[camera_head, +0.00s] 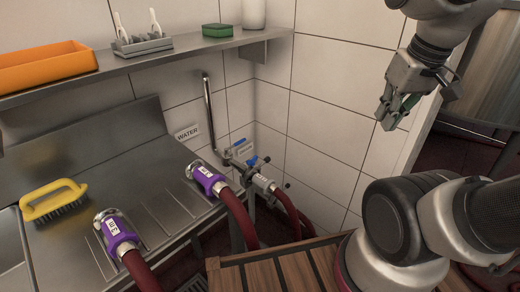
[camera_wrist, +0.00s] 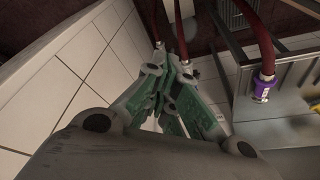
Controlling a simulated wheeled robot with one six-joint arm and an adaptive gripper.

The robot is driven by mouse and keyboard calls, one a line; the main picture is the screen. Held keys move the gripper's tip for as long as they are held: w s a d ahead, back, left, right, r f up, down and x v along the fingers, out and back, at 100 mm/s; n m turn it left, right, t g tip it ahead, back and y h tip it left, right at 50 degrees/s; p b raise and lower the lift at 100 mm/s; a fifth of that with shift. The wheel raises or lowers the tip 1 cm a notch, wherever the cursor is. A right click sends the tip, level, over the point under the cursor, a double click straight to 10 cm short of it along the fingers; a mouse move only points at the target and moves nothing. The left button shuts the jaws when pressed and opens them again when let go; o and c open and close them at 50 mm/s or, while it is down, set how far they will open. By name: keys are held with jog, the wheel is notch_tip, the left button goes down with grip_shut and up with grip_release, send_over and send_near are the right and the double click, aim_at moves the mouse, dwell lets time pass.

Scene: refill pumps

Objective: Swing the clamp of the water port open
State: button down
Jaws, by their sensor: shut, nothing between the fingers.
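The water port (camera_head: 258,180) is the metal valve fitting with blue handles low against the tiled wall, at the foot of a steel pipe (camera_head: 209,108). A dark red hose (camera_head: 289,211) is joined to its end. The port's clamp is too small to make out, so I cannot tell whether it is open. My gripper (camera_head: 391,119) hangs in the air to the upper right of the port, well apart from it. Its green-padded fingers (camera_wrist: 170,60) are shut and empty. In the wrist view the fingers hide much of the port area.
Two hoses with purple-labelled couplings (camera_head: 206,179) (camera_head: 117,231) lie on the steel drainboard (camera_head: 165,205); one coupling shows in the wrist view (camera_wrist: 264,88). A yellow brush (camera_head: 53,200) lies at left. A shelf (camera_head: 185,50) runs above. A wooden slatted surface (camera_head: 285,271) is in front.

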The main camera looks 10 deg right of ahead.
jog(key=w+f+m+g+y, duration=0.2)
jog(key=f+g, duration=0.2)
jog(key=f, duration=0.4)
jog(key=w+f+m+g+y, duration=0.2)
jog(key=f+m+g, duration=0.15)
jog(key=f, duration=0.55)
jog(key=w+a+f+m+t+y, duration=0.4)
jog(key=w+f+m, duration=0.15)
jog(key=f, duration=0.55)
jog(key=w+a+f+m+t+y, duration=0.35)
jog(key=f+m, duration=0.25)
jog(key=f, duration=0.5)
jog(key=w+a+f+m+t+y, duration=0.4)
jog(key=w+a+f+m, duration=0.15)
jog(key=f, duration=0.55)
jog(key=w+d+m+t+h, duration=0.5)
jog(key=w+d+t, duration=0.25)
jog(key=w, duration=0.45)
jog(key=w+a+r, duration=0.5)
jog(key=w+a, duration=0.2)
jog(key=w, duration=0.1)
jog(key=shift+w+n, duration=0.15)
jog(key=shift+n, duration=0.3)
